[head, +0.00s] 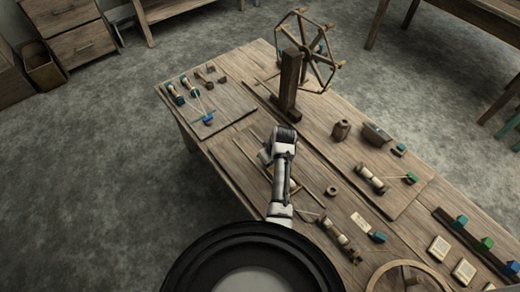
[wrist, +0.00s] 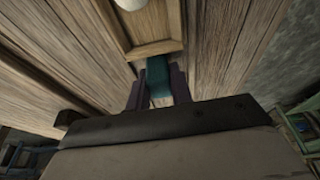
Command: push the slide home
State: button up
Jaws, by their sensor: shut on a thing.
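In the wrist view, my gripper (wrist: 158,92) has its two dark fingers on either side of a teal piece (wrist: 157,72), shut on it. The teal piece lies in line with a narrow wooden frame (wrist: 155,47) and meets its near end. It looks like the slide or its grip, but how far it sits in the frame cannot be told. A pale round thing (wrist: 130,4) shows at the top edge. In the head view, my gripper (head: 267,157) is low over the table, and my arm hides the held piece.
The wooden table (head: 235,160) carries an upright post (head: 289,82) with a spoked wheel (head: 308,50) behind my gripper. A board with spools and a blue block (head: 208,119) lies to the left. A small ring (head: 331,191) and spools (head: 371,180) lie to the right.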

jog(key=s+d+p, duration=0.1)
jog(key=s+d, duration=0.1)
jog(key=s+d+p, duration=0.1)
jog(key=s, duration=0.2)
jog(key=s+d, duration=0.2)
jog(key=s, duration=0.1)
jog(key=shift+s+d+p, duration=0.2)
jog(key=shift+d+p, duration=0.1)
jog(key=shift+p, duration=0.1)
jog(key=o, duration=0.9)
jog(key=shift+r, duration=0.1)
jog(key=v, duration=0.6)
jog(key=shift+s+d+r, duration=0.1)
jog(key=shift+s+r, duration=0.05)
jog(key=shift+r, duration=0.25)
